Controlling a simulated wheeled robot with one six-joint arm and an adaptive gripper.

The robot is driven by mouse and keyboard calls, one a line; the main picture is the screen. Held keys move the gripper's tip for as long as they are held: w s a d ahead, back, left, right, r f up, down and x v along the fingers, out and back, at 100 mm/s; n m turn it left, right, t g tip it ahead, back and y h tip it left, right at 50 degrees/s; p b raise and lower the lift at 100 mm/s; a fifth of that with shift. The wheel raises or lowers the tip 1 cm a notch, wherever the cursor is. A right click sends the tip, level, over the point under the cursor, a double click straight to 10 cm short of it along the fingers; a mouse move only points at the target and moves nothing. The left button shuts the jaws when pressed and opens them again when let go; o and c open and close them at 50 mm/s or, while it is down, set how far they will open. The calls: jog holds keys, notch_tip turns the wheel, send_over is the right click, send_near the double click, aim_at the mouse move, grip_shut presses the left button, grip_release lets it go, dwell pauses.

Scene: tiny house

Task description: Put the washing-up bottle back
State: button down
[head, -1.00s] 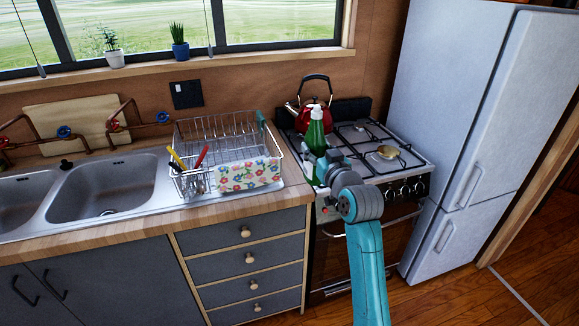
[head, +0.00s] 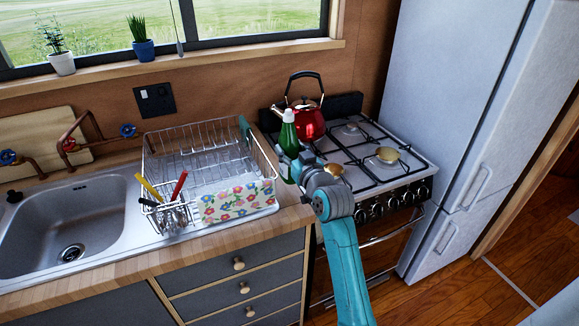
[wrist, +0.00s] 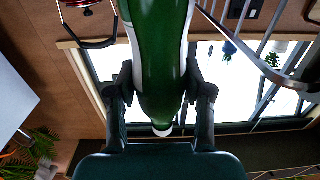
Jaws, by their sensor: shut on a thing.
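The washing-up bottle is green with a white cap (head: 289,117). It is upright in my gripper (head: 295,168), by the gap between the dish rack and the stove. In the wrist view the bottle (wrist: 160,45) fills the middle, upside down in the picture, with a finger of my gripper (wrist: 158,85) on each side, shut on it. In the head view the gripper and wrist hide the bottle's lower part, so I cannot tell whether its base touches anything.
A wire dish rack (head: 208,130) with a flowered cloth (head: 238,201) and cutlery stands left of the bottle, beside the sink (head: 75,225). A red kettle (head: 309,122) stands on the stove (head: 350,160) close behind the bottle. The fridge (head: 450,110) is at right.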

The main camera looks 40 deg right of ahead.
jog(key=shift+f, duration=2.35)
jog(key=c, duration=0.7)
grip_release()
jog(key=shift+f, duration=0.2)
jog(key=shift+c, duration=0.2)
jog(key=shift+r, duration=0.2)
jog(key=v, duration=1.2)
jog(key=shift+a+f, duration=0.1)
jog(key=shift+a, duration=0.05)
